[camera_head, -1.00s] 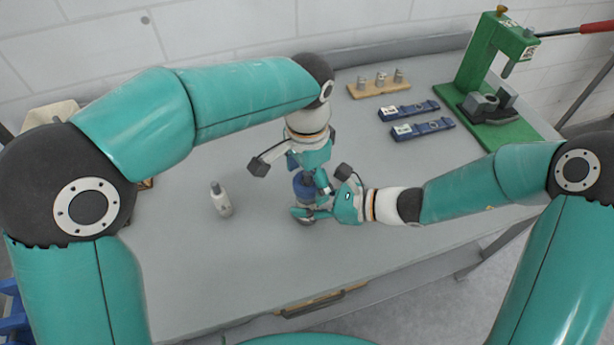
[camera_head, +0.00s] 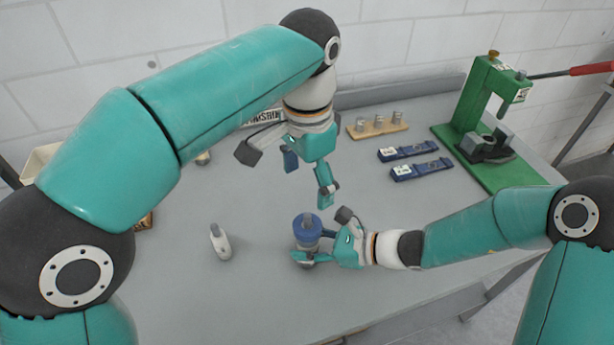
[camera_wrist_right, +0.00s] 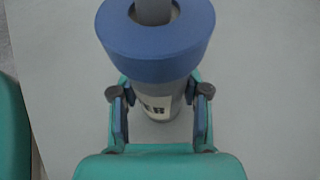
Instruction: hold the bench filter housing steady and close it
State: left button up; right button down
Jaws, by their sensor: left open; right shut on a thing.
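The filter housing stands upright on the bench, a grey labelled body (camera_wrist_right: 160,107) with a blue cap (camera_head: 307,228) on top. A grey stem rises from the middle of the cap. My right gripper (camera_head: 308,258) is shut on the body below the cap. In the right wrist view the fingers (camera_wrist_right: 160,115) sit on either side of the body, under the cap's rim. My left gripper (camera_head: 308,178) is open and empty, above and behind the cap and apart from it. Whether a gap lies between cap and body is hard to tell.
Two blue fixtures (camera_head: 421,169) and a wooden block with grey pieces (camera_head: 377,128) lie at the back right, by a green press (camera_head: 484,130). The front of the bench (camera_head: 260,300) is clear.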

jog(key=shift+c, duration=2.4)
grip_release()
jog(key=shift+d, duration=0.1)
jog(key=v, duration=1.2)
jog(key=shift+s+a, duration=0.1)
jog(key=shift+a, duration=0.1)
